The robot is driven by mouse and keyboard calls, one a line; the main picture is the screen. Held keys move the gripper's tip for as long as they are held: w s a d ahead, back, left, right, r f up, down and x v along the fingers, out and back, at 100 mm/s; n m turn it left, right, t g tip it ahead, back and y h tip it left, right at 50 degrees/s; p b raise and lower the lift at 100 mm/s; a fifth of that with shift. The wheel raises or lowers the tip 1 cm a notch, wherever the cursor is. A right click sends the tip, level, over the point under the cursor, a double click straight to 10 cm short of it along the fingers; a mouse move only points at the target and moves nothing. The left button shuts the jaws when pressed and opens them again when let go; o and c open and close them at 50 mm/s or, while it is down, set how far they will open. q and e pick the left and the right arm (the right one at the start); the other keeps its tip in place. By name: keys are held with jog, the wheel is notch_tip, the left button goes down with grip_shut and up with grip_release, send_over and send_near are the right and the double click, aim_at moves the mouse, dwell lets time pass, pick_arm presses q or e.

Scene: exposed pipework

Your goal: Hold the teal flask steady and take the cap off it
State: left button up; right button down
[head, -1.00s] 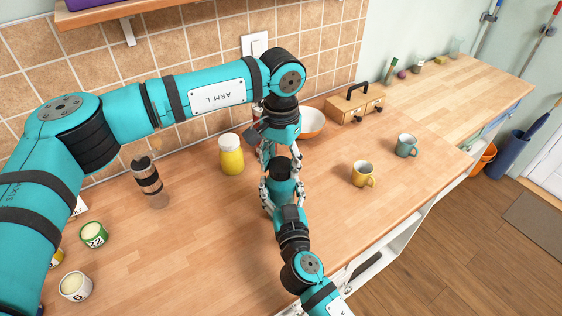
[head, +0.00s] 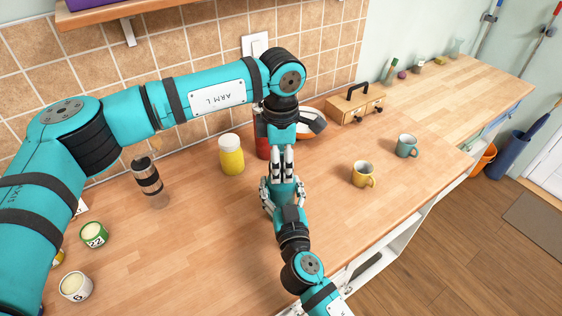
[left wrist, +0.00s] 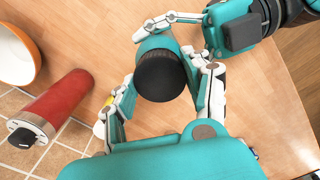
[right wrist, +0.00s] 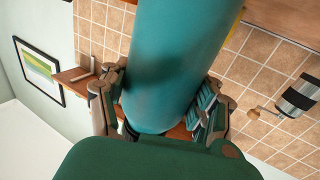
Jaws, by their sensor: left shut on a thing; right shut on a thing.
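The teal flask (right wrist: 175,60) fills the middle of the right wrist view. My right gripper (right wrist: 160,108) is shut on its body, one finger on each side. In the left wrist view the flask's black cap (left wrist: 160,77) faces the camera, with some teal body (left wrist: 160,43) behind it. My left gripper (left wrist: 165,88) has its fingers on both sides of the cap and is shut on it. The cap appears to be on the flask. In the head view my left gripper (head: 283,172) is directly above my right gripper (head: 281,196), and the two hide most of the flask.
A red bottle (head: 263,148) and an orange-and-white bowl (head: 312,133) stand close behind the grippers. Yellow (head: 362,174) and teal (head: 407,146) mugs stand right.

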pick_arm(q)
jog(key=n, duration=0.4)
jog(key=shift+n, duration=0.3)
jog(key=n, duration=1)
jog(key=shift+r+n, duration=0.1)
jog(key=shift+n, duration=0.2)
jog(key=n, duration=1.3)
jog(key=shift+w+r, duration=0.1)
jog(key=shift+r, duration=0.15)
jog(key=shift+r, duration=0.9)
jog(key=shift+r, duration=0.1)
